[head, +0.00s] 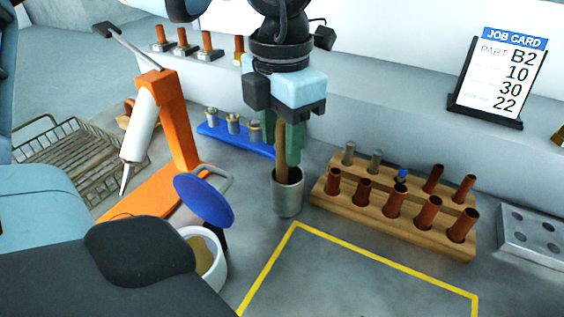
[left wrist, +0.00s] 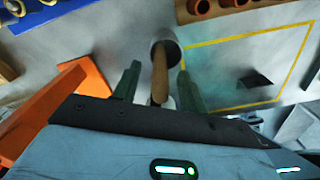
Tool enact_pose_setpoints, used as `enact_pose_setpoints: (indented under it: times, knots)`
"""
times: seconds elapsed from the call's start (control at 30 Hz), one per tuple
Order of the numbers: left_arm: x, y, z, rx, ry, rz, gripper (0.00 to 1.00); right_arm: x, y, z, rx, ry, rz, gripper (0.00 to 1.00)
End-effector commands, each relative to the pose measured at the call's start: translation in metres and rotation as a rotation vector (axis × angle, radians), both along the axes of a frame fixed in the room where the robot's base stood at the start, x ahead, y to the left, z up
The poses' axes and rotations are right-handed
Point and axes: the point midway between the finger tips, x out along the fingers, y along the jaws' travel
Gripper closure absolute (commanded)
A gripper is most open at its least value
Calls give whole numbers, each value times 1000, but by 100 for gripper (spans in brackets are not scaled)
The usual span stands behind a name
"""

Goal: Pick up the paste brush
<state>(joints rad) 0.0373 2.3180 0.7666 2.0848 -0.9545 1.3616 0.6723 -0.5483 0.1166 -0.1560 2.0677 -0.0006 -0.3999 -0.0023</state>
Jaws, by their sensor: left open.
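The paste brush stands in a grey metal cup (head: 287,197), with its brown wooden handle (head: 281,160) sticking up and its bristles hidden inside. My left gripper (head: 284,145) comes down from above, with its green fingers on either side of the handle. In the left wrist view, the handle (left wrist: 159,75) lies between the two open fingers (left wrist: 157,83), with a visible gap to each. The cup (left wrist: 168,50) is just beyond the fingertips. The right gripper is not in view.
An orange stand (head: 178,130) with a white cartridge is left of the cup. A white pot of paste (head: 212,265) with a blue disc (head: 204,201) is nearer. A wooden rack (head: 330,197) of copper tubes is at right.

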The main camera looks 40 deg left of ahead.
Motion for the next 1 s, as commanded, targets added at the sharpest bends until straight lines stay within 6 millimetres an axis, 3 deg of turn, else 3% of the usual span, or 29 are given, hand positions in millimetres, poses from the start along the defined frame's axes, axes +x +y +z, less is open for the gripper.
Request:
enact_pose_setpoints:
  times: [0.2, 0.47, 0.77, 1.0]
  knots:
    - [0, 0, -21, 0, -1, 1, 57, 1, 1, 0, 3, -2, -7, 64]
    - [0, 0, -22, -1, -3, 1, 59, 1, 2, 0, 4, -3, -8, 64]
    - [0, 0, -22, -1, -3, 1, 98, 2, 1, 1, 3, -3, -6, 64]
    - [0, 0, -22, -1, -3, 1, 100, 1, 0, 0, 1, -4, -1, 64]
